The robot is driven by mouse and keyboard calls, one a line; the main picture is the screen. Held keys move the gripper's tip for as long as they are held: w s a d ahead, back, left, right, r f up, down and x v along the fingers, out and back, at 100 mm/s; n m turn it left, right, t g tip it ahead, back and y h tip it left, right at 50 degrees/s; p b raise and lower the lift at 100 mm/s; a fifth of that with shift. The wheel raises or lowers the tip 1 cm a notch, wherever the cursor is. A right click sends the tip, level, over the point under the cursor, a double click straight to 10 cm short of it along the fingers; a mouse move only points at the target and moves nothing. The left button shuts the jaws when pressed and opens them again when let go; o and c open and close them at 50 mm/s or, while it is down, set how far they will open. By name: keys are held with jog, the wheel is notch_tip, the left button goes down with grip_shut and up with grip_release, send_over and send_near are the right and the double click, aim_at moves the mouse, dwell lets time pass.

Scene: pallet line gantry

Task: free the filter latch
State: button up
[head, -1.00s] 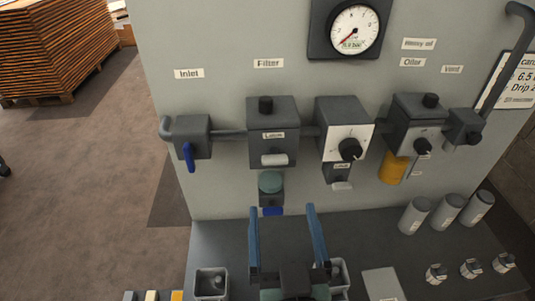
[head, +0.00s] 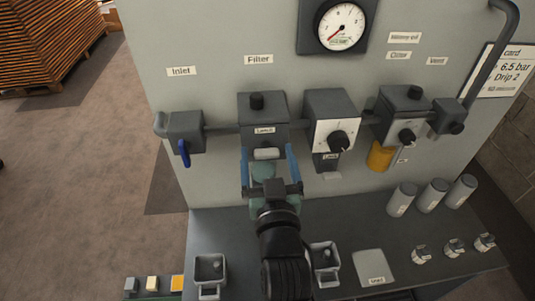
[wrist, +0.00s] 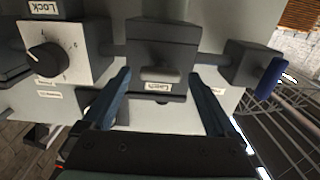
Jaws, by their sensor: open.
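The filter unit (head: 263,108) is a dark grey box on the panel under the "Filter" sign, with a black knob on top. Its latch (head: 266,154) is a pale grey bar at the box's lower front, below a small label. My gripper (head: 268,150) is open, with one blue finger on each side of the latch and visible gaps to it. In the wrist view the latch (wrist: 155,74) appears between the fingertips, above its upside-down label. The green bowl below the filter is mostly hidden behind my gripper.
The inlet valve (head: 184,135) with a blue lever is left of the filter. The regulator (head: 332,120) with a black dial is close on the right. Grey bins (head: 209,272), several grey cylinders (head: 401,198) and small fittings stand on the bench below.

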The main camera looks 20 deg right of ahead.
jog(key=c, duration=1.4)
jog(key=shift+o, duration=0.2)
jog(key=m+p, duration=0.1)
jog(key=m, duration=0.3)
jog(key=shift+d+m, duration=0.1)
jog(key=shift+m, duration=0.2)
jog(key=m+p, duration=0.1)
jog(key=m, duration=0.3)
jog(key=shift+d+m, duration=0.1)
jog(key=shift+m, duration=0.2)
jog(key=m+p, duration=0.3)
jog(key=m, duration=0.1)
jog(key=shift+s, duration=0.1)
jog(key=shift+f+m+p, duration=0.15)
jog(key=shift+m+p, duration=0.3)
jog(key=shift+m, duration=0.75)
jog(key=shift+f+m+p, duration=0.1)
jog(key=shift+m+p, duration=0.35)
jog(key=shift+m, duration=0.75)
